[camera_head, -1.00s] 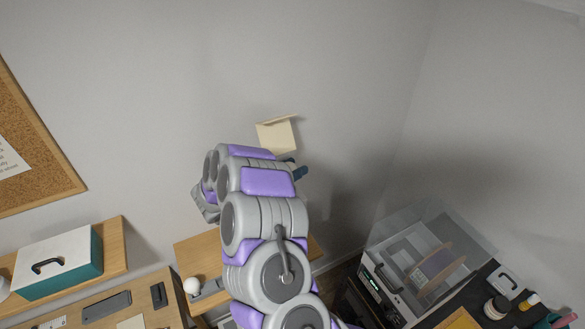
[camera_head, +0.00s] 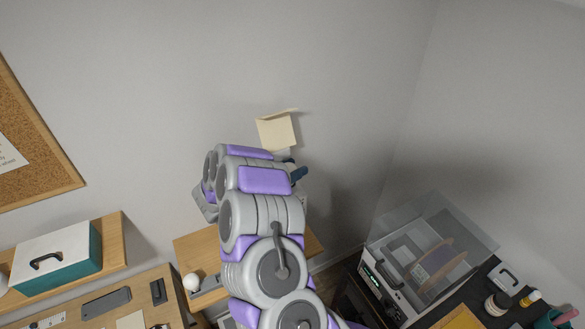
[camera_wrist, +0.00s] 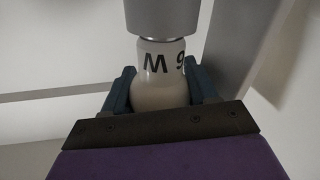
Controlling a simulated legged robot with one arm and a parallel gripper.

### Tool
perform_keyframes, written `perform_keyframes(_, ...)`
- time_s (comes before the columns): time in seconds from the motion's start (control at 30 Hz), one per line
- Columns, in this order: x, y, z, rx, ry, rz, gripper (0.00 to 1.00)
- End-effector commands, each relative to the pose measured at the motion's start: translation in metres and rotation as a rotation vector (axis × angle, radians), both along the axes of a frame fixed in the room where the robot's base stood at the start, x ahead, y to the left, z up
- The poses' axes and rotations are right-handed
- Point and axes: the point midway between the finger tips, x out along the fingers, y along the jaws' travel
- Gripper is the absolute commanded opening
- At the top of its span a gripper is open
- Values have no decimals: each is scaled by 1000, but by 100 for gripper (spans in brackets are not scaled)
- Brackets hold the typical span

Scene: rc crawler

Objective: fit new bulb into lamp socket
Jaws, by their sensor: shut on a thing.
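A white bulb (camera_wrist: 160,84) with dark print reading "M 9" stands upright between the two dark blue fingers of my gripper (camera_wrist: 161,88) in the wrist view. The fingers are shut on its sides. A grey metal cylinder, the lamp socket (camera_wrist: 161,18), is straight above the bulb. The bulb's top meets the socket's lower rim, with a dark line between; I cannot tell how far it is seated. In the head view my arm hides the bulb and socket; a dark blue part of my gripper (camera_head: 298,174) shows below a cream shade-like piece (camera_head: 276,131).
A white round object (camera_head: 191,282) sits on the wooden desk (camera_head: 202,252) at lower left. A teal box with a white lid (camera_head: 56,258) is farther left. A clear-lidded machine (camera_head: 425,255) stands at right. A grey bar (camera_wrist: 240,45) runs beside the socket.

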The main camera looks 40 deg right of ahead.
Motion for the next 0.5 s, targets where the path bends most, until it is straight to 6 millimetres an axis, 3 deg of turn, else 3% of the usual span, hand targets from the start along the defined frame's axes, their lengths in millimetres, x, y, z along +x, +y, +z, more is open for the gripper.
perform_keyframes(0.07,0,0,-2,0,0,0,28)
perform_keyframes(0.1,0,0,-2,0,0,0,58)
perform_keyframes(0.4,1,0,-2,-1,0,1,87)
perform_keyframes(0.5,3,0,-2,-2,0,2,87)
